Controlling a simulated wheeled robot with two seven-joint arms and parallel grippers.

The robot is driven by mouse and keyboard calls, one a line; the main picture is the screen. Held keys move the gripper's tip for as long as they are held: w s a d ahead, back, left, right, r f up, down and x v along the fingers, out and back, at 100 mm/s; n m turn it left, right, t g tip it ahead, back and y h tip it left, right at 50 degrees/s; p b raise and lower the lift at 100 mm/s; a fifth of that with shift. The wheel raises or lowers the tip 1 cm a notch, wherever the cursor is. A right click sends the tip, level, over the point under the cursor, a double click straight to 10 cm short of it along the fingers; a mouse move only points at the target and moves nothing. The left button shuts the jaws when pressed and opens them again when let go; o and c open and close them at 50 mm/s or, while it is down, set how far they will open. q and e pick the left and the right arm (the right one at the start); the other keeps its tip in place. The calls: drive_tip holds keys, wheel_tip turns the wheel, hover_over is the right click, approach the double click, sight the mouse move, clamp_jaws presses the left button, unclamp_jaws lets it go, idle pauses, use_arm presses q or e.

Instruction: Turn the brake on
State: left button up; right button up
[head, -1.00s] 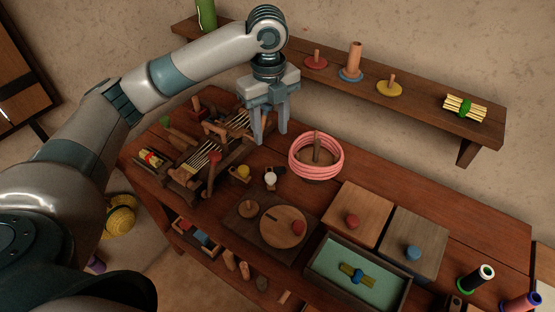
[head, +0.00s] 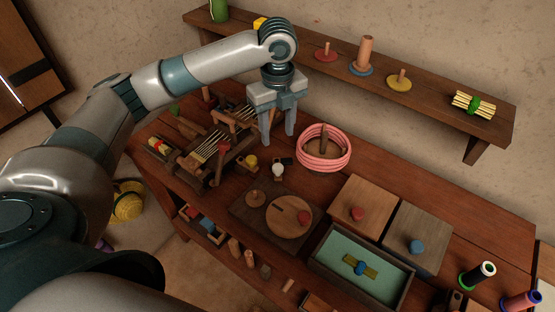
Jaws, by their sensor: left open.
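A small wooden loom-like frame (head: 207,158) with pale strands stands at the bench's left end. A red-tipped peg (head: 223,146) stands up at its near side. I cannot tell for sure which part is the brake; part of the frame's far end is hidden beside my gripper. My left gripper (head: 279,146) points down, open and empty, with its two fingers apart. It is just right of the loom frame and left of the pink coil, seemingly above the bench. My right gripper is not in view.
A pink coil (head: 324,148) around a post stands right of my gripper. A white-topped peg (head: 278,169) and a yellow cup (head: 250,161) are in front. A board with a round disc (head: 289,216) and lidded boxes (head: 362,207) fill the front. A wall shelf (head: 430,92) runs behind.

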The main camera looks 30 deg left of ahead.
sight(278, 166)
use_arm(q)
wheel_tip(278, 166, down, 13)
drive_tip(key=shift+r+p, duration=0.15)
drive_tip(key=shift+p, duration=1.05)
clamp_jaws()
